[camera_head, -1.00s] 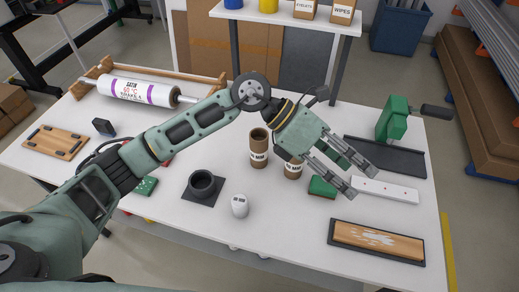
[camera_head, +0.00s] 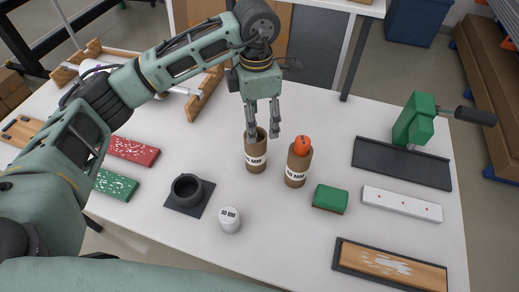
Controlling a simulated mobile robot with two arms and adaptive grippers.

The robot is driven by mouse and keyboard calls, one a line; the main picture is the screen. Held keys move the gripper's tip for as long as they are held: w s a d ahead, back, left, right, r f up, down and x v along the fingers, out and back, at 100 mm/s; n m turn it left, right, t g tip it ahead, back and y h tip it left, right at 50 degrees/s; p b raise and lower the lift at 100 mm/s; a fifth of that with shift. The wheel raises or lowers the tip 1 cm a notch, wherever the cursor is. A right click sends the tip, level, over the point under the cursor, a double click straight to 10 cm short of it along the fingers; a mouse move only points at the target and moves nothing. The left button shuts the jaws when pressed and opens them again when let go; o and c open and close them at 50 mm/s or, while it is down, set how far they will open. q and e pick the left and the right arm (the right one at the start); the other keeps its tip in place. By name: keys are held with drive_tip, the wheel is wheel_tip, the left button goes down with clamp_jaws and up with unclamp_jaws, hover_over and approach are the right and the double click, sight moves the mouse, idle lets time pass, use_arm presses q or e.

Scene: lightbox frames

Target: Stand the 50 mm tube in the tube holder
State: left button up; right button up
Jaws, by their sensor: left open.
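Two brown cardboard tubes stand upright near the table's middle: an open-topped left tube (camera_head: 256,158) and a right tube (camera_head: 297,168) with an orange top (camera_head: 301,146). Both have white labels ending in MM; I cannot read the numbers surely. The tube holder (camera_head: 187,190), a black ring on a square base, stands empty to their left. My left gripper (camera_head: 262,136) is open and points down at the left tube's top. One finger overlaps its rim, the other is at its right; I cannot tell whether they touch. My right gripper is not in view.
A small white labelled cylinder (camera_head: 229,220) stands right of the holder. A green block (camera_head: 330,198), a white strip (camera_head: 401,204) and a framed wooden board (camera_head: 390,266) lie to the right. Red (camera_head: 134,150) and green (camera_head: 115,184) speckled pieces lie left. A green tool (camera_head: 413,122) stands behind.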

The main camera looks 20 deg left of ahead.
sight(255, 145)
use_arm(q)
drive_tip(key=shift+a+f+b, duration=0.15)
drive_tip(key=shift+f+b, duration=0.15)
drive_tip(key=shift+f, duration=0.35)
drive_tip(key=shift+s+f+b, duration=0.35)
drive_tip(key=shift+f, duration=0.45)
drive_tip(key=f+p, duration=0.1)
drive_tip(key=f, duration=0.1)
drive_tip(key=f+p, duration=0.2)
drive_tip(key=f, duration=0.1)
drive_tip(key=shift+s+a+f, duration=0.1)
drive_tip(key=shift+s+f, duration=0.1)
drive_tip(key=shift+f, duration=0.6)
drive_tip(key=c, duration=0.5)
drive_tip(key=shift+w, duration=0.1)
drive_tip(key=c, duration=0.8)
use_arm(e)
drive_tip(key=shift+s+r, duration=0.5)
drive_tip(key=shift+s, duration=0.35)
